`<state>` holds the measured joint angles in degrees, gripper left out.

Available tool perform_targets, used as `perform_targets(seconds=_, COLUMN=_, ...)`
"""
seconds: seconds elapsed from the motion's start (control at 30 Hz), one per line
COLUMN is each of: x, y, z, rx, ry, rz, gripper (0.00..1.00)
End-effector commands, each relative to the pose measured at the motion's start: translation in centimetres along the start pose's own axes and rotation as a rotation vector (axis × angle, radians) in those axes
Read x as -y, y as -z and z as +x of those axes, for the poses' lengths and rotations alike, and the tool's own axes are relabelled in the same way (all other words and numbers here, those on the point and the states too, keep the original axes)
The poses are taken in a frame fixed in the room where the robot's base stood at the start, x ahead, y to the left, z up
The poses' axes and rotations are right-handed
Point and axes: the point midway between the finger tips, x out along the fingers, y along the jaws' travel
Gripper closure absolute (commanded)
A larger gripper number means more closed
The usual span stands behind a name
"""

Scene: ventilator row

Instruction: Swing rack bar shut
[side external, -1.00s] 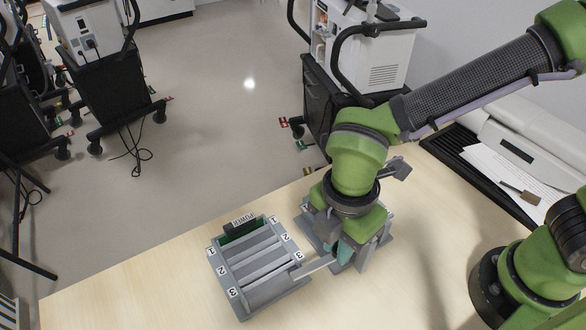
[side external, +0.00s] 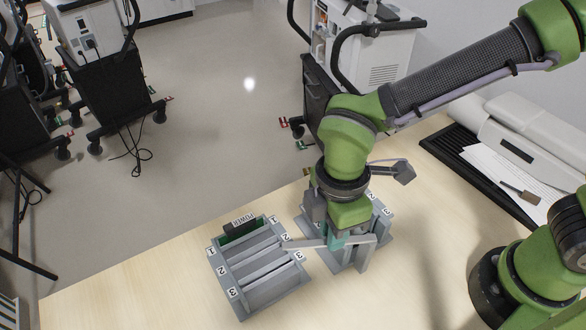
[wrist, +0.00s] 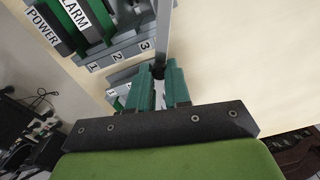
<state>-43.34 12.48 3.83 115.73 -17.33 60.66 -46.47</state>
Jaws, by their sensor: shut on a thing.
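My gripper (side external: 337,241) is low over the table, its teal fingers shut on the grey rack bar (side external: 303,244). The bar runs left from the fingers, and its end overlaps the right edge of the left rack (side external: 222,278) in the side view. The right rack (side external: 376,258) is partly hidden by my gripper. In the wrist view, the bar (wrist: 166,35) runs up from between the fingers (wrist: 161,84), beside a rack with slot numbers (wrist: 122,57) and cards marked POWER (wrist: 45,26) and ALARM (wrist: 75,14). I cannot see the bar's hinge.
The left rack holds a dark POWER card (side external: 240,227) at its far end. A white machine (side external: 530,140) with papers and a black tray edge (side external: 455,155) is at the right. The wooden table (side external: 140,275) is clear to the left. Ventilator carts stand on the floor beyond.

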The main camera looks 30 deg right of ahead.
Motion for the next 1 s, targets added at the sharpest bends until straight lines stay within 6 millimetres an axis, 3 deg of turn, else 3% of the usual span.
perform_targets(seconds=0.5, x=-3.0, y=-1.6, z=-0.2, rx=-0.003, ry=-0.003, rz=0.493, gripper=1.00)
perform_targets(seconds=1.0, x=-4.5, y=-3.9, z=-0.2, rx=-0.005, ry=-0.002, rz=0.932, gripper=1.00)
